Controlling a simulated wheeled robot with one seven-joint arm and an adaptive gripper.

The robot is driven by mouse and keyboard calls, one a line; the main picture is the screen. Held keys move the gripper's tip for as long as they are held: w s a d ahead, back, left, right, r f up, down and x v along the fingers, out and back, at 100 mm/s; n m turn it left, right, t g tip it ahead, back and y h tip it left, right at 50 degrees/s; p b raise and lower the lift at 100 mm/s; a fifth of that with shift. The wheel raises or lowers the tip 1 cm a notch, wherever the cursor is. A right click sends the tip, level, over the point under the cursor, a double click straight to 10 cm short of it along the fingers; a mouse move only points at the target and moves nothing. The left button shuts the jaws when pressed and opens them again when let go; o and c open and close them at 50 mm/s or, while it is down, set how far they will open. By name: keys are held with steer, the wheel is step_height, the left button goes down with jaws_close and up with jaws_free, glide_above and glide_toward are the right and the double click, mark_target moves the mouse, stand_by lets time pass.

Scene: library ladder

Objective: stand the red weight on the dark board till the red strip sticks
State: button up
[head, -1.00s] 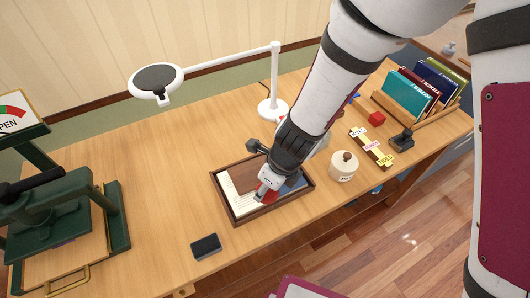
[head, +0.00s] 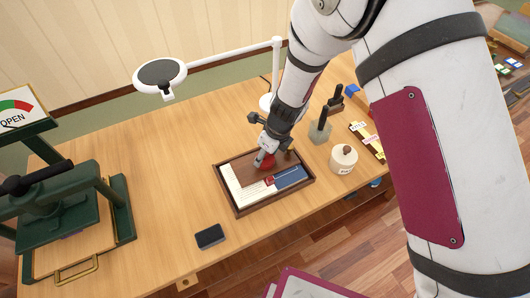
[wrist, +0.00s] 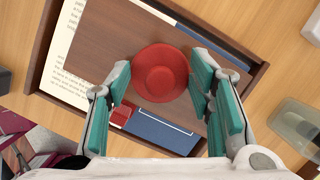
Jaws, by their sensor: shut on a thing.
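My gripper (head: 264,160) is shut on the red weight (wrist: 160,73), a round piece with a raised centre, held between the teal finger pads in the wrist view. The weight is over the dark brown board (wrist: 95,48), which lies across an open book in the wooden tray; I cannot tell whether it touches the board. The red strip (wrist: 120,115) shows beside the board's edge, next to the dark blue cover (wrist: 160,132). In the head view the strip (head: 269,181) is just in front of the weight, and the rest of it is hidden.
The tray (head: 233,207) has a raised rim. A cream lidded pot (head: 343,159) stands to its right, near a glass jar (head: 320,132). A lamp (head: 160,76) stands behind, a green press (head: 60,215) at left. A dark block (head: 209,236) lies in front; table left of the tray is clear.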

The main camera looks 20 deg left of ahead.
steer(key=o, duration=1.5)
steer(key=shift+o, duration=0.2)
steer(key=shift+r, duration=0.1)
steer(key=v, duration=1.2)
steer(key=shift+p, duration=0.35)
